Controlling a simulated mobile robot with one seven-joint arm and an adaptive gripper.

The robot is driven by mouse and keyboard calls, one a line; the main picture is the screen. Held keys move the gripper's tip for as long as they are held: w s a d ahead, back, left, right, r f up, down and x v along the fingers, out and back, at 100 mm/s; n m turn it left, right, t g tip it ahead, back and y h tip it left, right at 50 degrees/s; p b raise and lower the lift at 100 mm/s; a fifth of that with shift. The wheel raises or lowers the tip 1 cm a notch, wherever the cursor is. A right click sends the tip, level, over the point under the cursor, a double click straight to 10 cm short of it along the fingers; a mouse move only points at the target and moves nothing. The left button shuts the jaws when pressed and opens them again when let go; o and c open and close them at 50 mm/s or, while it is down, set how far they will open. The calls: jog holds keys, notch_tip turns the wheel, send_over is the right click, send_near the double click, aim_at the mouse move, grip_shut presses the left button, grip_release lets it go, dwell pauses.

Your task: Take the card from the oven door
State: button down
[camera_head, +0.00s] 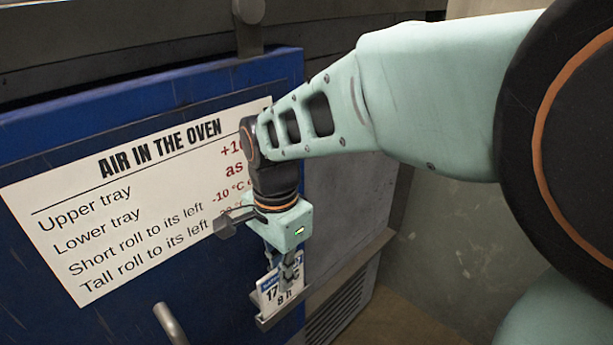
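A small white card (270,297) with a blue top strip stands in a narrow metal holder (262,322) low on the blue oven door (215,305). Its print reads "17", a hidden digit or so, "C" and "8 h". My gripper (284,275) points down at the card from above. Its fingers overlap the upper part of the card and hide some of the print. Whether the fingers are closed on the card or only around it does not show clearly. The card's lower edge is at the holder.
A large white sign (110,215) headed "AIR IN THE OVEN" covers much of the door; my arm hides its right part. A metal handle (170,325) sticks out at the bottom left. A grey vented cabinet part (345,300) is right of the door.

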dwell(0.4)
jog(key=shift+r+p, duration=2.85)
jog(key=shift+r, duration=0.7)
